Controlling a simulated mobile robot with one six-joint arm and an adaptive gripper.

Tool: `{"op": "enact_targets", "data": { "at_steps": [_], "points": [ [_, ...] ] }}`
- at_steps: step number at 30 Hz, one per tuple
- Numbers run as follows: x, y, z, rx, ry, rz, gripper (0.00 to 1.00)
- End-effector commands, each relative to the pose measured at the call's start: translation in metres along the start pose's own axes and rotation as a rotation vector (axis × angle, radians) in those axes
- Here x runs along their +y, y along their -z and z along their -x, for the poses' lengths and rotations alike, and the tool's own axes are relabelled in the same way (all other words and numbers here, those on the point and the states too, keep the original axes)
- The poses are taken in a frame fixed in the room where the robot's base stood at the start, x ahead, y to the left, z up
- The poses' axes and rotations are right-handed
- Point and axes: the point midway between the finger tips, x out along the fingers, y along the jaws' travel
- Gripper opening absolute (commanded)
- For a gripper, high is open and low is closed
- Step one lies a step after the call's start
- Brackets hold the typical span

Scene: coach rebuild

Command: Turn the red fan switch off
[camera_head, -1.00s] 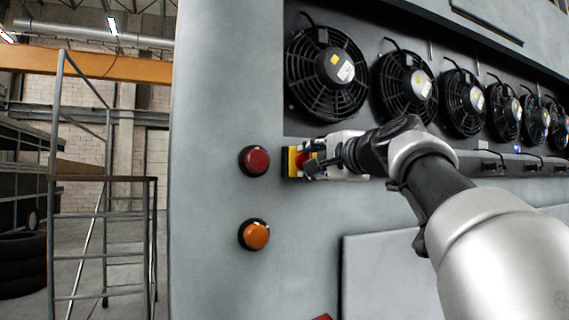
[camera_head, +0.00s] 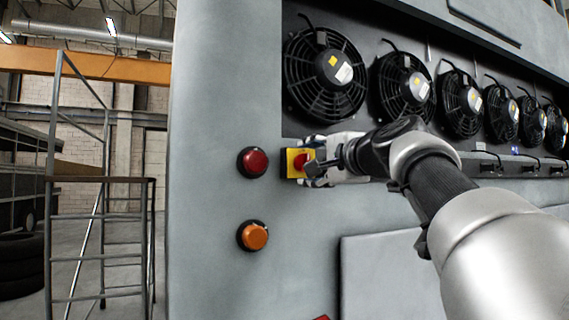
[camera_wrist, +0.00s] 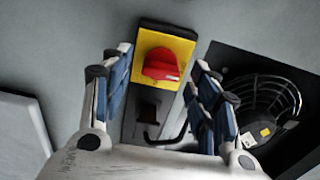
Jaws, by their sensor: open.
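The red fan switch (camera_wrist: 161,65) is a red rotary knob on a yellow plate (camera_wrist: 177,45), fixed to the grey panel. In the head view the knob (camera_head: 299,161) shows just left of my gripper (camera_head: 312,170), partly covered by it. In the wrist view my gripper (camera_wrist: 160,85) is open, with one blue-padded finger on each side of the switch box. The fingers appear apart from the knob, with nothing held between them. The exact gap in depth cannot be told.
A red round button (camera_head: 253,162) and an orange button (camera_head: 253,236) sit left of and below the switch. A row of several black fans (camera_head: 327,75) is recessed above. A metal stair frame (camera_head: 103,200) stands at the left.

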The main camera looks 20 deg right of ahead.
Motion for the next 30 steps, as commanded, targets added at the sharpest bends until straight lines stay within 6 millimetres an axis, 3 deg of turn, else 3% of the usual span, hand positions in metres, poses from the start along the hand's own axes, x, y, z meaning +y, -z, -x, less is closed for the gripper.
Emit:
{"op": "enact_targets", "data": {
  "at_steps": [6, 12, 30],
  "points": [
    [-0.001, 0.001, 0.038, 0.004, 0.001, 0.000, 0.55],
    [0.000, 0.001, 0.063, 0.002, 0.001, -0.001, 0.55],
    [0.002, -0.001, 0.068, -0.003, -0.002, -0.001, 0.55]
  ]
}}
